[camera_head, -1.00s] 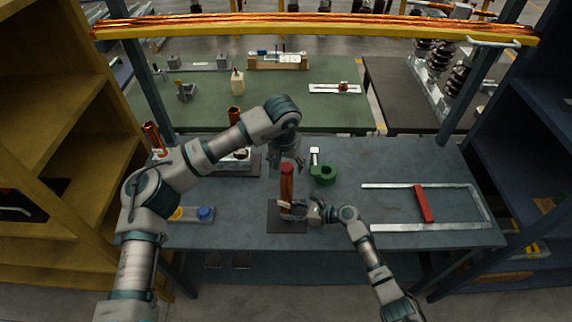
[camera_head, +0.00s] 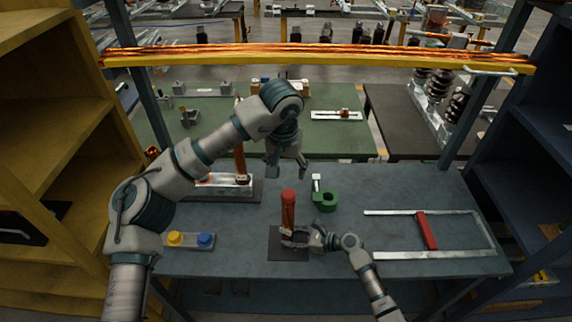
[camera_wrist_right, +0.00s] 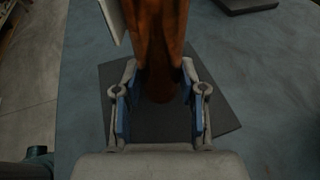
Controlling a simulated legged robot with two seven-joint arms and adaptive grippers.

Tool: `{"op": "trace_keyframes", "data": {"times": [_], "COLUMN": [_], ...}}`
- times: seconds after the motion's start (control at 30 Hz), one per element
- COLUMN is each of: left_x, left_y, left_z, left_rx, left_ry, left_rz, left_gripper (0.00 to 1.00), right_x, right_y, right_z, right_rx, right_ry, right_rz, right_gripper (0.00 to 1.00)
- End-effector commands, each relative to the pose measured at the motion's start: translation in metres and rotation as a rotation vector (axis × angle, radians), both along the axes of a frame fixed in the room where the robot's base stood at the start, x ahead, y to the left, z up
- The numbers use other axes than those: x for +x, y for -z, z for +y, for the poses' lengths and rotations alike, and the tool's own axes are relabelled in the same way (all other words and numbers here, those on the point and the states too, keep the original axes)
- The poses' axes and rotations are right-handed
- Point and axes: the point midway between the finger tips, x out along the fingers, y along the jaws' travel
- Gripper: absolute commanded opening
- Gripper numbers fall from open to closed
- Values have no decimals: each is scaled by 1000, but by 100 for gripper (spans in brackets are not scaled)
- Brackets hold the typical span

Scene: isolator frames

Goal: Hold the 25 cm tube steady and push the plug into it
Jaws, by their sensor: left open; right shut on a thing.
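The orange-brown tube (camera_head: 288,216) stands upright on a dark square pad (camera_head: 276,254) at the middle front of the table. A red plug (camera_head: 288,195) sits at its top; how deep it is in the tube I cannot tell. My right gripper (camera_head: 290,238) is shut around the tube's lower part. In the right wrist view the tube (camera_wrist_right: 160,40) stands between my right gripper's blue pads (camera_wrist_right: 160,112), and its top is out of frame. My left gripper (camera_head: 288,175) is open and empty, pointing down above the plug and apart from it.
A green ring-shaped holder (camera_head: 325,202) stands right of the tube. A rack (camera_head: 230,188) with a tall orange tube is behind left. A metal frame with a red bar (camera_head: 427,231) lies at right.

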Motion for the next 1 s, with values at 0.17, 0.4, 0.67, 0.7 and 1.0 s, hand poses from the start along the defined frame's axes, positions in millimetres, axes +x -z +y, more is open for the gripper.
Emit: {"op": "trace_keyframes", "data": {"times": [0.17,0.4,0.67,0.7,1.0], "left_x": [0,0,0,0,0], "left_y": [0,0,0,0,0], "left_z": [0,0,0,0,0], "left_rx": [0,0,0,0,0], "left_ry": [0,0,0,0,0], "left_rz": [0,0,0,0,0], "left_gripper": [70,70,70,70,70], "right_x": [0,0,-5,-8,-26], "right_y": [1,0,-5,-7,-25], "right_z": [-1,0,-19,-26,-87], "right_rx": [-1,0,-1,-2,-3], "right_ry": [2,1,2,2,2], "right_rz": [0,0,-1,-1,1], "right_gripper": [68,70,70,70,70]}}
